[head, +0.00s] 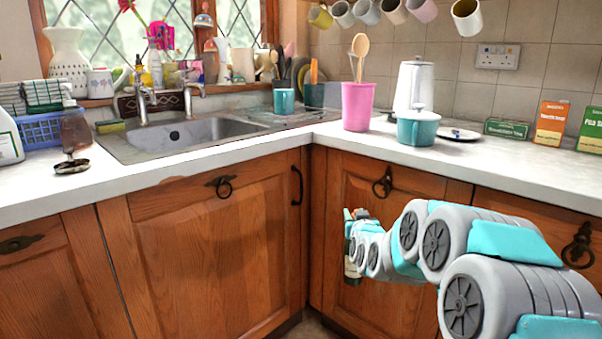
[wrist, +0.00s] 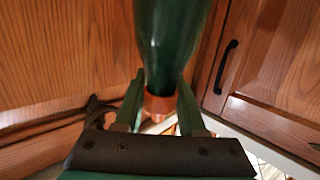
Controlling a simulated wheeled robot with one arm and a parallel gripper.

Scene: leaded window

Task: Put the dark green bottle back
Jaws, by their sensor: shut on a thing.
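My gripper (wrist: 161,82) is shut on the dark green bottle (wrist: 170,40). In the wrist view its two fingers sit on either side of the bottle, by the copper-coloured band (wrist: 159,106) at its narrow end. In the head view the bottle (head: 352,281) shows as a thin upright strip beyond the end of my arm, in front of the wooden cupboard doors and below the worktop. My arm hides most of the bottle and the gripper there.
The white worktop (head: 400,158) runs above, with a pink utensil pot (head: 357,108), a teal pot (head: 417,130), a white jug (head: 409,86) and a sink (head: 190,133). Cupboard doors with dark handles (head: 382,183) stand close by. A soap bottle (head: 74,132) stands at left.

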